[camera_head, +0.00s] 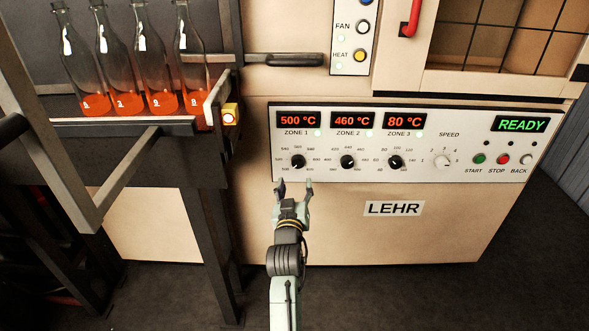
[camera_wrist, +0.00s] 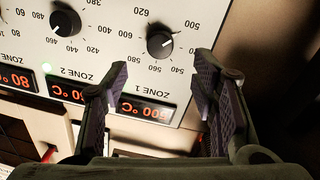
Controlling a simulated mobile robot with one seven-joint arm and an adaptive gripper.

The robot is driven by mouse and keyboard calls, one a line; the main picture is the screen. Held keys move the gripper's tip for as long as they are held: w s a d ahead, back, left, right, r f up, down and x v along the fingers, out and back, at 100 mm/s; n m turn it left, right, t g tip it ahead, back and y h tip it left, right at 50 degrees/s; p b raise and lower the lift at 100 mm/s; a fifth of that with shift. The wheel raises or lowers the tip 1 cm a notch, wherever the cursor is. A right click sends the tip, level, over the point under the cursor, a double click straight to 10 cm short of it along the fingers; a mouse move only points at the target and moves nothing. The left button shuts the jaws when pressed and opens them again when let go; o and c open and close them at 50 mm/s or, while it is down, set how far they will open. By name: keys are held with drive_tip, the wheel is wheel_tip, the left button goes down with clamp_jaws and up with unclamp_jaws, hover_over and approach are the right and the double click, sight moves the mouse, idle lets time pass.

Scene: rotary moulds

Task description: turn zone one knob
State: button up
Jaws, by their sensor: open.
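The zone one knob (camera_head: 298,161) is a small black dial on the white control panel (camera_head: 432,177), below the red display (camera_head: 298,120) reading 500 °C. My gripper (camera_head: 295,185) is open and empty just below that knob in the head view, its fingers pointing up at the panel. In the wrist view, which sees the panel upside down, the zone one knob (camera_wrist: 160,42) shows whole, with a light mark on its face. It lies beyond the two spread fingertips of my gripper (camera_wrist: 162,66), roughly centred between them. The fingers appear clear of the knob.
The zone two knob (camera_head: 347,162) and zone three knob (camera_head: 395,162) sit to the right in the same row. Farther right are the speed knob (camera_head: 443,160) and several buttons. Bottles (camera_head: 133,70) stand on a dark-framed shelf at left. The panel below the LEHR label (camera_head: 394,208) is clear.

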sight(298, 165)
drive_tip(key=w, duration=0.3)
drive_tip(key=w+p, duration=0.1)
drive_tip(key=w, duration=0.4)
drive_tip(key=shift+w+d, duration=0.35)
drive_tip(key=shift+w, duration=0.05)
drive_tip(key=shift+c, duration=0.4)
drive_tip(key=c, duration=1.1)
